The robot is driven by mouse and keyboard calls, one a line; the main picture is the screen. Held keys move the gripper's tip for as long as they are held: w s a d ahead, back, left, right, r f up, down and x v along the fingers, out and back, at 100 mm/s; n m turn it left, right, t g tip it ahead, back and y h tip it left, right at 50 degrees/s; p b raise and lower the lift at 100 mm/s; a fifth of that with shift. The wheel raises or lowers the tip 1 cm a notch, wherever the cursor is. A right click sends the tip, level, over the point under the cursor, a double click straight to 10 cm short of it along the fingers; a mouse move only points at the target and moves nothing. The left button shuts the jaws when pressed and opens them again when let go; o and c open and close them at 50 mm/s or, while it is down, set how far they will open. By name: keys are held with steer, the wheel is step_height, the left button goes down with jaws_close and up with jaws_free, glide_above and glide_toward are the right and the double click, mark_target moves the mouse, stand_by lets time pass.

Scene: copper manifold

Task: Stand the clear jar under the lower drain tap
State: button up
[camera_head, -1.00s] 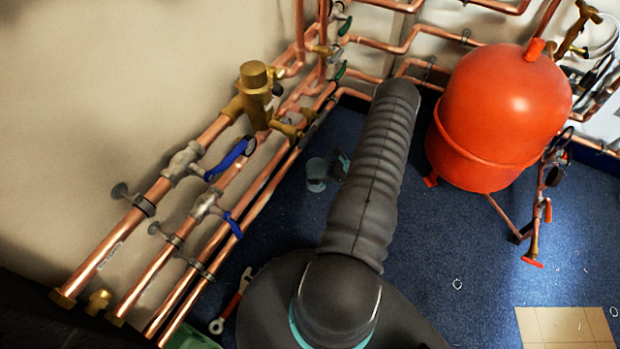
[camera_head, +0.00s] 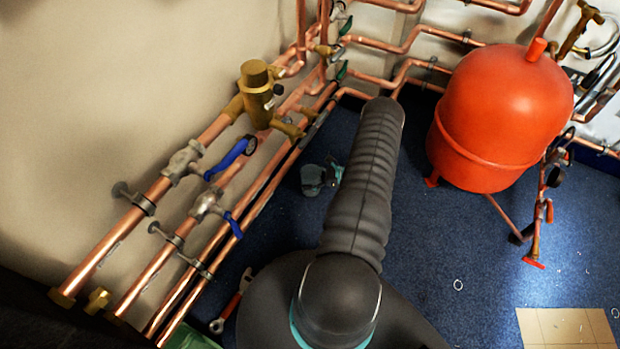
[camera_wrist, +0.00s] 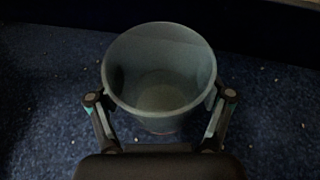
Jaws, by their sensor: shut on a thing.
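The clear jar (camera_head: 311,180) is a grey, see-through, open-topped cup, low over the blue floor near the pipe wall in the head view. In the wrist view the jar (camera_wrist: 160,98) appears upright and empty, its mouth facing the camera. My gripper (camera_head: 329,175) is shut on it, with one finger at each side in the wrist view (camera_wrist: 160,105). I cannot tell whether its base touches the floor. A brass fitting with a short outlet (camera_head: 290,129) is on the pipes up and left of the jar. A red-handled tap (camera_head: 533,262) sits low at the right. I cannot tell which is the lower drain tap.
Copper pipes (camera_head: 130,285) with blue lever valves run along the left wall. A red tank (camera_head: 505,115) stands at the right. A red-handled tool (camera_head: 236,302) lies near the front left. Blue floor between the pipes and the tank is mostly clear.

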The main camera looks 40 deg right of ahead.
steer(key=shift+f, duration=0.15)
steer(key=o, duration=1.1)
steer(key=shift+r, duration=0.2)
steer(key=shift+s+d+r, duration=0.1)
steer(key=shift+s+d, duration=0.05)
steer(key=v, duration=1.1)
steer(key=shift+s+r, duration=0.2)
steer(key=shift+s, duration=0.05)
steer(key=shift+d, duration=0.1)
